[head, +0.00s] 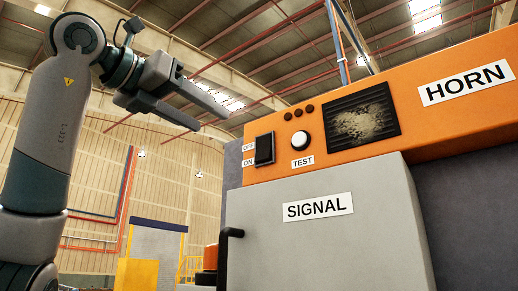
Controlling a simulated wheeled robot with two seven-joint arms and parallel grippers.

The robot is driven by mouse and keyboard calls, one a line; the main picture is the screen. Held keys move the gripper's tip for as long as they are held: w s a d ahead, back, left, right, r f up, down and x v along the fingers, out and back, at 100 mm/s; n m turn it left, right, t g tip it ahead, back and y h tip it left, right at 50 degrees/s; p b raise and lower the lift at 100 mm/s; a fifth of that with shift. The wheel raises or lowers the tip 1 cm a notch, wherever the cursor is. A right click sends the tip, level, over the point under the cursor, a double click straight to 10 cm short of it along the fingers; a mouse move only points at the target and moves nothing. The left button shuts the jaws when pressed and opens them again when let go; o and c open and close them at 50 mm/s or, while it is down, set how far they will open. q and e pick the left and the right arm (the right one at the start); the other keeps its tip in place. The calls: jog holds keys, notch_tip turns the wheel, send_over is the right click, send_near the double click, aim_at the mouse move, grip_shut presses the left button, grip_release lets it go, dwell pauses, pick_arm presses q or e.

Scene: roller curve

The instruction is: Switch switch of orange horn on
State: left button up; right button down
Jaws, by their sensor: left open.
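The orange horn panel (435,119) spans the upper right of the head view, with a HORN label on it. Its black rocker switch (264,149) sits at the panel's left end, with an OFF label beside its upper part and an ON label beside its lower part. Which way the rocker is tipped I cannot tell. My left gripper (212,115) is open and empty, to the left of and above the switch, its two fingers pointing right toward the panel. It appears apart from the panel. My right gripper is not in view.
A white round TEST button (300,140) and a dark grille (362,123) lie right of the switch. Below is a grey SIGNAL cabinet door (345,240) with a black handle (225,256). Open space lies left of the cabinet, around my left arm.

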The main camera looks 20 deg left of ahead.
pick_arm(q)
jog(key=p, duration=0.2)
send_near(262, 150)
jog(key=p+x, duration=0.6)
jog(key=shift+w+r, duration=0.1)
jog(key=shift+w, duration=0.15)
jog(key=shift+w+d+p, duration=0.25)
jog(key=shift+w+p, duration=0.1)
jog(key=shift+w, duration=0.1)
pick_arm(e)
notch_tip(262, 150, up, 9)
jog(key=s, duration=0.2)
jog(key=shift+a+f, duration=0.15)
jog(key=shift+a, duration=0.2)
pick_arm(q)
jog(key=shift+c, duration=0.7)
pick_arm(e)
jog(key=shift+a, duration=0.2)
